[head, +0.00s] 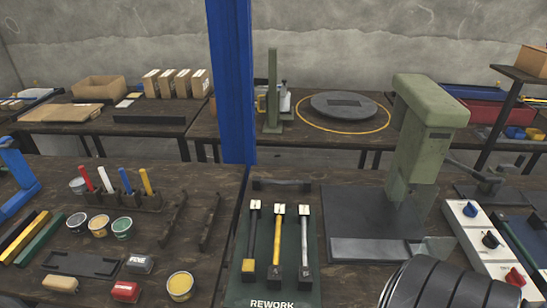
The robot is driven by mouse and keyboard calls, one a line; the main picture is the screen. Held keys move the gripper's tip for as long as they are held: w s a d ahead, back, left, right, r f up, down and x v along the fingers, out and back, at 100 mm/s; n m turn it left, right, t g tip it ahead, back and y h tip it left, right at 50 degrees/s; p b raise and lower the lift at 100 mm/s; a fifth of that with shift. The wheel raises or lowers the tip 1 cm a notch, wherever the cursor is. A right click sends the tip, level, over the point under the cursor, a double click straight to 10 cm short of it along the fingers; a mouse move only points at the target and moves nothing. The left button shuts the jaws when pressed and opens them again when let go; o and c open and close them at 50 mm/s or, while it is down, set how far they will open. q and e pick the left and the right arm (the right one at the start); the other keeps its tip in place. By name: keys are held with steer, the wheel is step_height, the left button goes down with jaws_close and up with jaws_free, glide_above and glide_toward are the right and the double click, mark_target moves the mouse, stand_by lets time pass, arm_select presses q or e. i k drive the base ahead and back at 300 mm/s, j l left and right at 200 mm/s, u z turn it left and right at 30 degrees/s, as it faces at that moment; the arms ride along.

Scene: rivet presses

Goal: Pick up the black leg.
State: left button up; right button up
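Three slim upright-looking pieces lie side by side on the dark green REWORK mat (274,290). The left one has a black shaft (254,225) with a yellowish lower end. The middle one has a yellow shaft (277,238), and the right one has a grey shaft (304,235); both have dark lower ends. Several coloured bars (36,241) lie at the left edge, with yellow, dark and green among them. I cannot tell for sure which dark piece is the black leg.
A green press (420,130) stands behind right on a dark plate (362,210). A control box (468,234) with knobs is right of it. Cups, a peg rack (121,201) and stamps crowd the left table. A blue post (231,80) rises in the middle.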

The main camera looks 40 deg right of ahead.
mark_target(248, 263)
steer(key=l+z, duration=0.1)
steer(key=z, duration=1.05)
steer(key=j+z, duration=0.1)
steer(key=j, duration=0.45)
steer(key=i, duration=0.05)
